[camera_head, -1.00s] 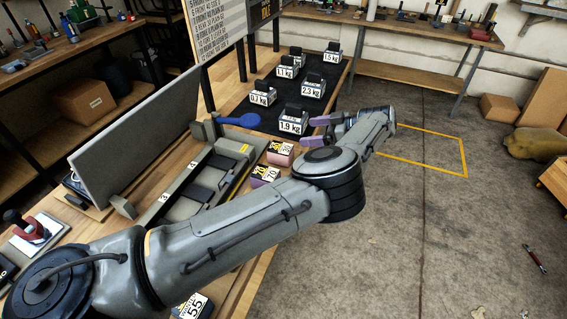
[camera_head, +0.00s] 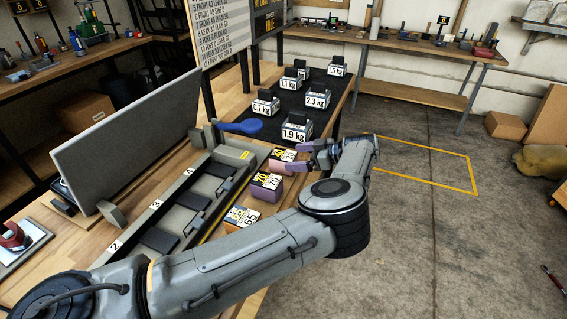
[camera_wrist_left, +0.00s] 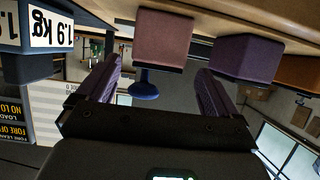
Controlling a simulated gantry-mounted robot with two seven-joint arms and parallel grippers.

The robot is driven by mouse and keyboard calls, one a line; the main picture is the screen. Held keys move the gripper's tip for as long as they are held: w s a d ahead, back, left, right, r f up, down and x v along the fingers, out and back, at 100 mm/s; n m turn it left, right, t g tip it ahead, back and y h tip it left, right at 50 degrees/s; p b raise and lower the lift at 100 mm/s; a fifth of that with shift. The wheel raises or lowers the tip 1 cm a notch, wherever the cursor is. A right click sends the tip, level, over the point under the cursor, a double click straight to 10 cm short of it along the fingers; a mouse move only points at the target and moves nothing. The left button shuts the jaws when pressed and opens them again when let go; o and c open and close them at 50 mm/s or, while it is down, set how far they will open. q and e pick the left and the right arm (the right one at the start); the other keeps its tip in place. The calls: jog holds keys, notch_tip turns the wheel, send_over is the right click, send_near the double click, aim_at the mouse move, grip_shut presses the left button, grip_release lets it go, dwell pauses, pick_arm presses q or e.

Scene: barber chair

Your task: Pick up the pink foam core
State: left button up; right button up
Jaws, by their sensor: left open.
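The pink foam core (camera_head: 277,166) is a pink block with a dark, labelled top, standing on the bench's right edge. It also shows in the left wrist view (camera_wrist_left: 162,38), upside down and ahead of the fingers. My left gripper (camera_head: 300,156) is just right of it in the head view. Its purple fingers are spread wide in the left wrist view (camera_wrist_left: 158,75), with nothing between them. The core appears beyond the fingertips, roughly centred across the gap. Contact is not visible. My right gripper is in neither current view.
A purple block (camera_head: 267,187) and an orange block (camera_head: 242,216) stand close by in the same row. A 1.9 kg weight (camera_head: 296,126) stands behind on the black mat. A slotted grey fixture (camera_head: 190,205) lies left. Open floor (camera_head: 450,220) lies right.

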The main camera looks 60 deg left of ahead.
aim_at(292, 156)
pick_arm(q)
jog(key=b+x, duration=0.1)
jog(key=x, duration=0.4)
jog(key=shift+w+a, duration=0.1)
jog(key=c, duration=1.1)
